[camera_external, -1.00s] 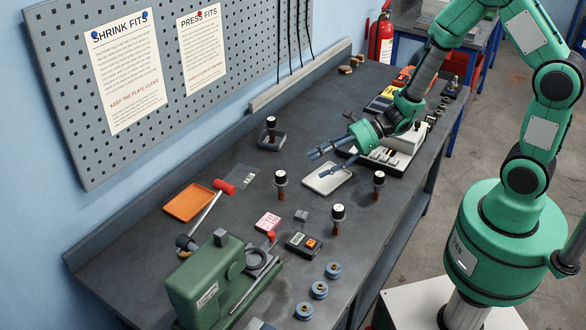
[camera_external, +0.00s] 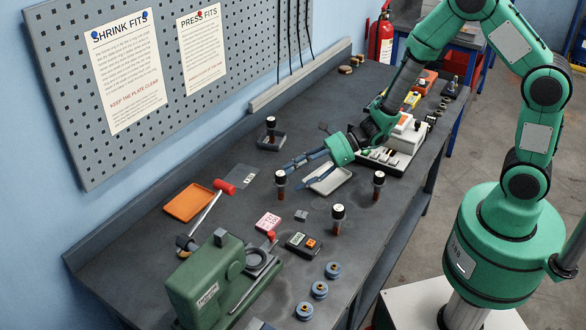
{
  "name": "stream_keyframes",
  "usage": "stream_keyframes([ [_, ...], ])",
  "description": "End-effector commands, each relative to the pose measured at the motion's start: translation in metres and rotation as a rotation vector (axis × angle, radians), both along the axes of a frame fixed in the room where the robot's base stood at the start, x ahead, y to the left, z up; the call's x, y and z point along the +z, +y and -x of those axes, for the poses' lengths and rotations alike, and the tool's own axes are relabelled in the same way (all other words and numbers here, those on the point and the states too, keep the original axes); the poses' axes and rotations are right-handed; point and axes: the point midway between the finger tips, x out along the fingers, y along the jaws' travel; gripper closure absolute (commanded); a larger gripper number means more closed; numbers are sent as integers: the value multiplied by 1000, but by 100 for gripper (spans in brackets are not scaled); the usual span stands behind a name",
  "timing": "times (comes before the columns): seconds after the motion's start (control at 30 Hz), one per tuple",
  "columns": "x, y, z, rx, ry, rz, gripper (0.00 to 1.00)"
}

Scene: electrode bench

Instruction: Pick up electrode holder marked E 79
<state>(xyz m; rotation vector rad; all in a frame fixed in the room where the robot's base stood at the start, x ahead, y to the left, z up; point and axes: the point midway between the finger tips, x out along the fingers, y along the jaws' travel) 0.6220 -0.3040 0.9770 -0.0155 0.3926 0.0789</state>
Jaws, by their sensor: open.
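Several alike electrode holders with black bodies, pale tops and brown lower ends stand upright on the bench. One holder (camera_external: 281,184) is left of centre, a second (camera_external: 338,218) is nearer the front, and a third (camera_external: 379,185) is to the right. A fourth holder (camera_external: 270,131) stands in a small dark tray at the back. The marks on their tops are too small to read, so I cannot tell which is E 79. My gripper (camera_external: 293,177) is open and empty, low over the bench, with its fingertips close to the left-of-centre holder. Contact cannot be told.
A light metal tray (camera_external: 329,184) lies under and behind my gripper. Blue spools (camera_external: 319,290) and a dark meter (camera_external: 303,243) are nearer the front.

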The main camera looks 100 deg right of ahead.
Motion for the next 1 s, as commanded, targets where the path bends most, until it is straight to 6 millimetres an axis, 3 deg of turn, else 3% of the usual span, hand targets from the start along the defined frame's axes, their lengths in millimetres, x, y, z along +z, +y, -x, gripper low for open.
stream_keyframes([
  [0.33, -2, 0, -4, 0, 0, 0, 42],
  [0.7, -18, 2, -41, 2, 0, -1, 42],
  [1.0, -19, 1, -48, 0, 0, 0, 42],
])
